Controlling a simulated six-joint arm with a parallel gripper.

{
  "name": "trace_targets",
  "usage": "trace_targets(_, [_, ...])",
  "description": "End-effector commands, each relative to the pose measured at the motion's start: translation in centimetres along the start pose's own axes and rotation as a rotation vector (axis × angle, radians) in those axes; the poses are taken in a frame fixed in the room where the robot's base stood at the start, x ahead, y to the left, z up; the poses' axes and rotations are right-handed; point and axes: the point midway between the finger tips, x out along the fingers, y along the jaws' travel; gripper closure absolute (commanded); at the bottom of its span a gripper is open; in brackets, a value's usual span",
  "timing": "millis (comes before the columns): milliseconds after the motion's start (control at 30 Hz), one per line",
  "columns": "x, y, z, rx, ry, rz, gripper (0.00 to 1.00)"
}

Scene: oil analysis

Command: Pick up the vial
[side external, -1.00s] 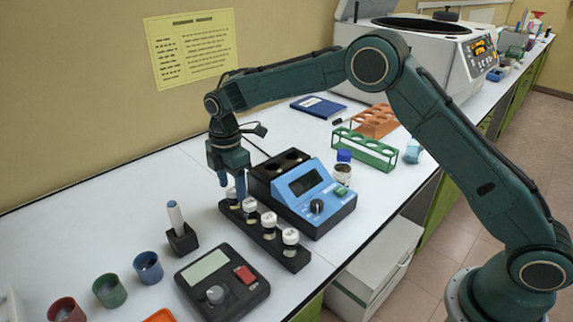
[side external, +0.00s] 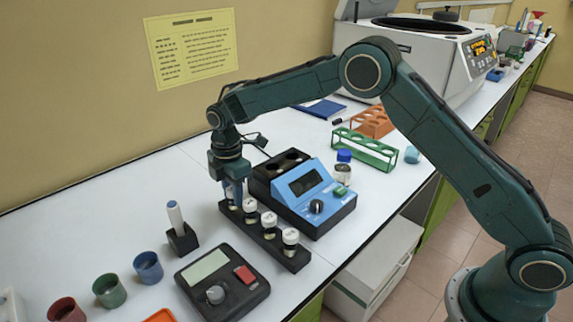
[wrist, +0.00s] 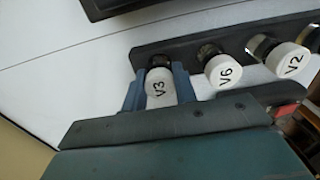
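Several white-capped vials stand in a black rack (side external: 268,240). In the wrist view, the vial capped V3 (wrist: 160,88) is at the left end, with the vial V6 (wrist: 223,72) and the vial V2 (wrist: 288,60) to its right. My gripper (side external: 233,192) points down at the far-left end of the rack in the side view. In the wrist view, the blue fingers of my gripper (wrist: 160,82) are one on each side of the V3 vial. They look open around it, with little room at the cap. The V3 vial still stands in the rack, and its body is mostly hidden.
A blue instrument (side external: 312,190) stands close behind the rack. A black scale (side external: 222,282) is in front of it, and a black holder with a pen-like tool (side external: 178,225) is to the left. Coloured cups (side external: 148,267) stand at the front left. A green rack (side external: 365,150) is behind right.

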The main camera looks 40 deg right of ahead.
Motion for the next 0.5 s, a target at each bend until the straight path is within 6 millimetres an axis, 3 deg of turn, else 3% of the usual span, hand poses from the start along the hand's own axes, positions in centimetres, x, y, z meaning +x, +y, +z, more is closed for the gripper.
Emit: trace_targets(500, [-0.65,0.04,-0.01,0.000,0.000,0.001,0.95])
